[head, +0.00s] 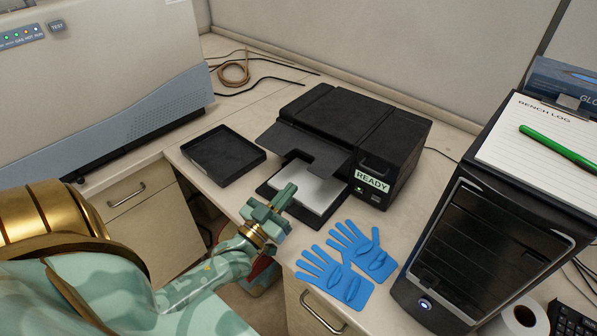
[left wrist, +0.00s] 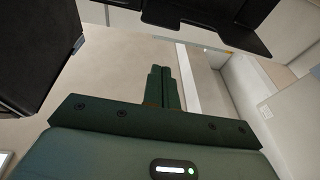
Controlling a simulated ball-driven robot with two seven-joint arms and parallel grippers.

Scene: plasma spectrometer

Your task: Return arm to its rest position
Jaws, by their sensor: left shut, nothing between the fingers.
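My left gripper (head: 284,196) is green and shut, with nothing between its fingers. In the head view it hangs over the front edge of the bench, just in front of the black printer's paper tray and left of the blue gloves. In the left wrist view its two fingers (left wrist: 162,88) stand together at the middle. My left arm (head: 215,268) comes in from the lower left, with a gold band at the wrist. My right gripper does not show in either view.
A black printer (head: 350,130) with a READY label stands behind the gripper. A black tray (head: 222,156) lies left of it. Blue gloves (head: 345,262) lie at the bench's front edge. A black computer tower (head: 480,240) stands right; a large grey instrument (head: 95,75) stands left.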

